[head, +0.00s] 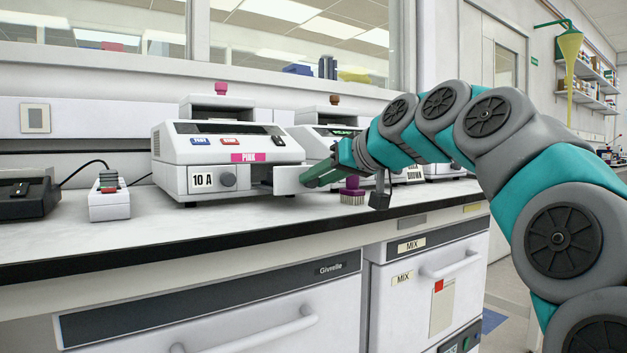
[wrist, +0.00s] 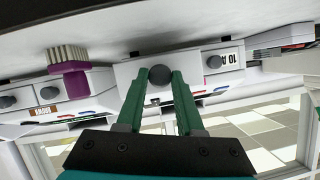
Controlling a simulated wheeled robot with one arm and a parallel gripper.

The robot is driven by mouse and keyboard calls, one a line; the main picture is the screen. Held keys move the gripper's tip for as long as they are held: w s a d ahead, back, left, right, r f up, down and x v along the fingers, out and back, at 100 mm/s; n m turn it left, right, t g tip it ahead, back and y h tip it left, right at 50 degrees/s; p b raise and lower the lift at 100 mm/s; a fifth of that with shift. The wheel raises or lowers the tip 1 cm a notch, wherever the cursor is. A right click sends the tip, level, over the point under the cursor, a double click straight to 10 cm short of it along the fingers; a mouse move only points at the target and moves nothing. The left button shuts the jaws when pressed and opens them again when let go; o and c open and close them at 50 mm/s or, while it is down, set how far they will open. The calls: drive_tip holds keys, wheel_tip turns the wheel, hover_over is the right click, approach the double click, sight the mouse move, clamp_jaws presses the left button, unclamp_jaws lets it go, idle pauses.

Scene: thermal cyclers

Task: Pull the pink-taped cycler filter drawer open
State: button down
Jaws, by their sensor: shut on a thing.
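The pink-taped cycler (head: 225,150) is a white box on the bench with a pink label reading PINK. Its filter drawer (head: 290,180) stands out from the right part of the front, with a dark opening behind its white face. My gripper (head: 308,180) reaches in from the right with green fingers at the drawer face. In the wrist view, which looks upside down, my gripper (wrist: 160,78) is shut on the round dark drawer knob (wrist: 160,74), against the white drawer face (wrist: 135,73). In the head view the fingers hide the knob.
A purple-handled brush (head: 352,193) stands on the bench just right of the drawer, close to my fingers. A second cycler (head: 310,140) is behind my arm. A power strip (head: 109,200) and a dark device (head: 25,190) lie left. The bench front is clear.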

drive_tip(key=shift+r, duration=0.1)
drive_tip(key=c, duration=0.5)
unclamp_jaws()
drive_tip(key=shift+c, duration=0.2)
drive_tip(key=v, duration=0.7)
drive_tip(key=shift+s+d, duration=0.25)
drive_tip(key=shift+r, duration=0.1)
